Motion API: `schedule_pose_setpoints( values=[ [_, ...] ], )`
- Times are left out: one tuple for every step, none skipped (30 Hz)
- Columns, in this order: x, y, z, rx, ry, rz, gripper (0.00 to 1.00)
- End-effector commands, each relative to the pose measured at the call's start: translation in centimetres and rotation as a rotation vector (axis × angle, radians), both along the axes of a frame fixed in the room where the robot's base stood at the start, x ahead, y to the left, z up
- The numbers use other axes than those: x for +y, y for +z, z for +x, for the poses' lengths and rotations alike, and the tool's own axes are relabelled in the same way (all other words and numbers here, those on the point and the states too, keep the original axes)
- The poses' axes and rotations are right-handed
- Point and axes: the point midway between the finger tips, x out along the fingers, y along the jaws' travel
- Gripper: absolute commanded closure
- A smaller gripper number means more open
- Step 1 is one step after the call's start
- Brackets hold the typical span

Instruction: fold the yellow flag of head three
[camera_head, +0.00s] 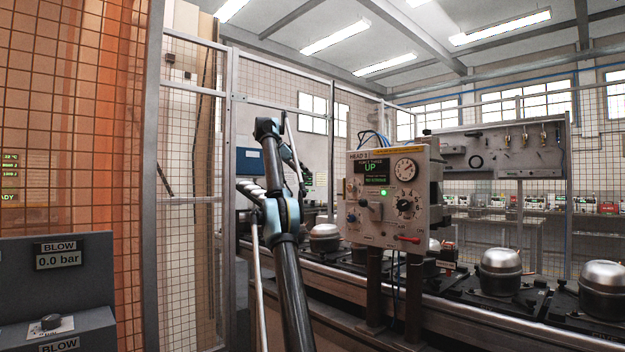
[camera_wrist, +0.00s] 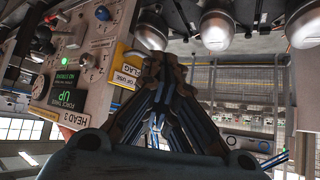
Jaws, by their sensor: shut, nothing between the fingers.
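The head three box (camera_head: 388,195) is a grey panel labelled HEAD 3, with dials, a green lamp and a display reading UP. In the wrist view the picture is turned over, and the yellow flag (camera_wrist: 124,72) carries lettering ending in USE FLAG. My gripper (camera_wrist: 163,62) is shut and empty, its tips beside the flag in that view. The fingers cover part of what lies behind them; I cannot tell whether they touch the flag. In the head view my gripper (camera_head: 303,188) is small, left of the box.
A conveyor rail (camera_head: 470,318) with several compressors (camera_head: 500,270) runs below and behind the box. Blue cables (camera_head: 372,138) hang over the box top. A mesh fence (camera_head: 190,200) and a BLOW 0.0 bar box (camera_head: 55,290) stand at left.

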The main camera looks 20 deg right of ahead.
Motion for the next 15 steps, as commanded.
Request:
schedule_pose_setpoints(
  values=[
    [0.3, 0.0, 0.1, 0.0, 0.004, -0.002, 1.0],
    [0.3, 0.0, 0.2, 0.001, 0.005, -0.006, 1.0],
    [0.4, 0.0, 0.3, 0.001, 0.009, -0.013, 1.0],
    [0.5, 0.0, 0.5, 0.002, 0.014, -0.023, 1.0],
    [0.5, 0.0, 0.6, 0.003, 0.019, -0.035, 1.0],
    [0.5, -0.1, 0.9, 0.006, 0.026, -0.055, 1.0],
    [0.5, -0.1, 1.1, 0.007, 0.034, -0.073, 1.0],
    [0.6, -0.2, 1.4, 0.008, 0.041, -0.093, 1.0],
    [0.6, -0.3, 1.7, 0.01, 0.052, -0.123, 1.0],
    [0.6, -0.4, 1.9, 0.012, 0.06, -0.147, 1.0],
    [0.7, -0.6, 2.2, 0.014, 0.069, -0.172, 1.0],
    [0.8, -0.7, 2.5, 0.016, 0.081, -0.204, 1.0],
    [0.9, -0.9, 2.6, 0.017, 0.09, -0.229, 1.0],
    [0.9, -1.0, 2.7, 0.019, 0.099, -0.253, 1.0],
    [1.0, -1.3, 2.8, 0.021, 0.109, -0.286, 1.0]
  ],
)
